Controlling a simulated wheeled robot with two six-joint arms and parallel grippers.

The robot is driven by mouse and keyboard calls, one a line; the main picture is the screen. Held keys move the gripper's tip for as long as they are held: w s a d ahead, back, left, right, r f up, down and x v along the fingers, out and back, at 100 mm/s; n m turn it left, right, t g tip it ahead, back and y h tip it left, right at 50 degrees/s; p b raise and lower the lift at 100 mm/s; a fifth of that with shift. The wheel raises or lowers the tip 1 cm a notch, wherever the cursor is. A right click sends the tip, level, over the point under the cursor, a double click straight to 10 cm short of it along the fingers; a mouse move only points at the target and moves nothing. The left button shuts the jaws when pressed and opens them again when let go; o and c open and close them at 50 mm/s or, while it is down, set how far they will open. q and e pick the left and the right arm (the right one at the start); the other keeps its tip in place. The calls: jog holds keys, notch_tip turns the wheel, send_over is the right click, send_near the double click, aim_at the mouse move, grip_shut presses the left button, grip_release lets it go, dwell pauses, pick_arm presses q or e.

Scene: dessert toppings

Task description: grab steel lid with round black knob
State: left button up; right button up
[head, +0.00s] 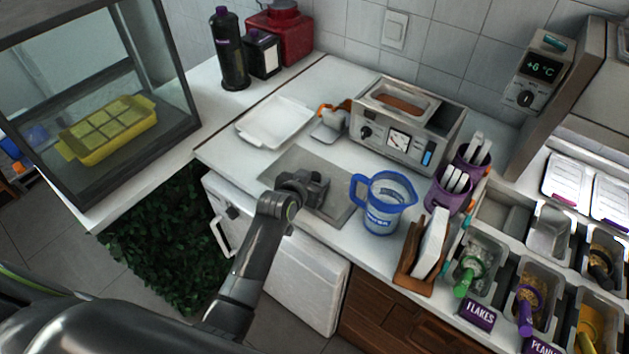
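I cannot make out a steel lid with a round black knob in the head view. My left gripper (316,190) is over the grey mat (283,163) on the white counter, in front of the steel warmer (405,125). Its dark body hides part of the mat, and whether its fingers are apart or hold anything cannot be told. The warmer's top well is uncovered and shows brown contents. My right gripper is not in view.
A blue-marked measuring jug (382,205) stands right of my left gripper. A white tray (275,122) lies behind it. Purple cups (449,192), a wooden holder (412,265) and topping bins (480,252) crowd the right. A glass case (95,95) stands left.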

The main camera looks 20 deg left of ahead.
pick_arm(q)
grip_shut()
jog(key=shift+w+r, duration=0.1)
jog(key=shift+r, duration=0.1)
dwell(0.3)
